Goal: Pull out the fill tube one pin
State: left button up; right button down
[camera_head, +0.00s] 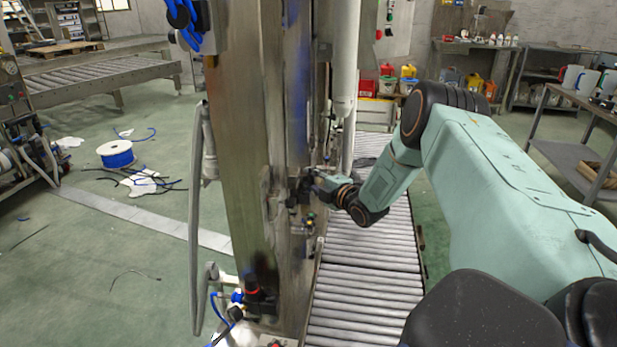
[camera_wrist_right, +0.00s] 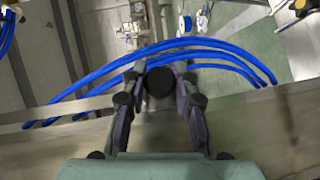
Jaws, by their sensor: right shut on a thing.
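My right gripper (camera_head: 316,184) reaches in from the right to the metal column of the machine, at about mid-height. In the right wrist view its two fingers (camera_wrist_right: 160,100) are closed around a dark round knob (camera_wrist_right: 160,82), which I take to be the pin. The pin's shaft is hidden, so I cannot tell how far in it sits. A pale vertical tube (camera_head: 345,60) stands just right of the column, above and behind the gripper. My left gripper is not in view.
Blue hoses (camera_wrist_right: 205,45) arch just beyond the fingers in the wrist view. The steel column (camera_head: 243,150) stands left of my right arm. A roller conveyor (camera_head: 365,265) runs beneath the arm. A blue cable spool (camera_head: 116,154) lies on the floor at left.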

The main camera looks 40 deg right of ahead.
jog(key=shift+s+d, duration=0.5)
jog(key=c, duration=1)
grip_release()
jog(key=shift+s, duration=0.1)
jog(key=shift+a, duration=0.1)
jog(key=shift+s+a+r, duration=0.15)
jog(key=shift+s, duration=1.05)
jog(key=shift+s+a+r, duration=0.1)
jog(key=shift+s+r, duration=0.1)
jog(key=shift+s, duration=0.95)
jog(key=shift+s+a+r, duration=0.15)
jog(key=shift+s, duration=1.05)
